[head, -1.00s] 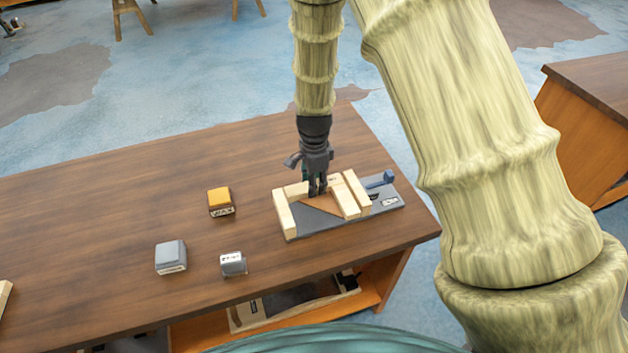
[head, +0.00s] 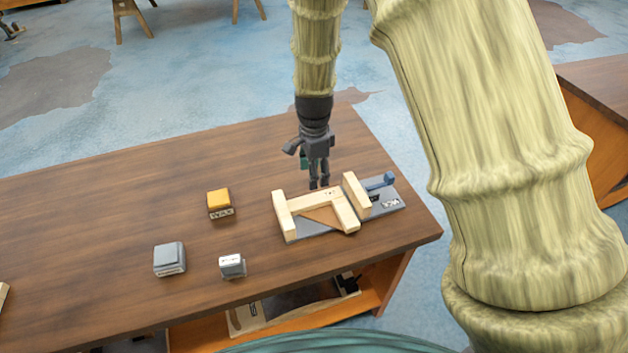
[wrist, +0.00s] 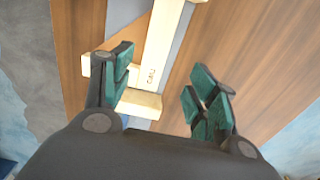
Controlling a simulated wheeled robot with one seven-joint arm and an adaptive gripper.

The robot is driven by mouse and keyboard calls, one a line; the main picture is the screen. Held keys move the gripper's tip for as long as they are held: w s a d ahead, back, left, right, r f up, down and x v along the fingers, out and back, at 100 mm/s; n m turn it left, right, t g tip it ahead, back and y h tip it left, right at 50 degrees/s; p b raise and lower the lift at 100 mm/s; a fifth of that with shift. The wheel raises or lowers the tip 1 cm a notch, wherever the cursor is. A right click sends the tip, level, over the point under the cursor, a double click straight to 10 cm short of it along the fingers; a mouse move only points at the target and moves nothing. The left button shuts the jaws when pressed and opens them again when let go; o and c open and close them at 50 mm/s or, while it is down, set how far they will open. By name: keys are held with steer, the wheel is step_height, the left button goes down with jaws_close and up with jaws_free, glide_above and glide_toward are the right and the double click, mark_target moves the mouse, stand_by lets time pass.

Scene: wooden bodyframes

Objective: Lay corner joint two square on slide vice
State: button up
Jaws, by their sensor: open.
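The slide vice has a grey base (head: 308,232), a pale wooden jaw at left (head: 286,217), another at right (head: 356,195) and a blue handle (head: 379,182). The corner joint (head: 345,214), an L of pale wood with a brown triangular panel (head: 321,216) in its angle, lies on the base between the jaws. Its long bar reaches toward the left jaw; a gap shows beside the right jaw. My gripper (head: 319,185) is open and empty, above the joint's far bar. In the wrist view the open fingers (wrist: 163,88) flank a marked pale bar (wrist: 155,60).
A yellow wax block (head: 219,203), a larger grey block (head: 169,258) and a small grey-white block (head: 232,266) stand on the brown table (head: 110,220) left of the vice. The table's far left is mostly clear. A shelf beneath holds a wooden-framed item (head: 290,305).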

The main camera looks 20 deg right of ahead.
step_height(320, 180, up, 8)
steer(key=b, duration=0.1)
steer(key=shift+b, duration=0.4)
steer(key=shift+r, duration=0.15)
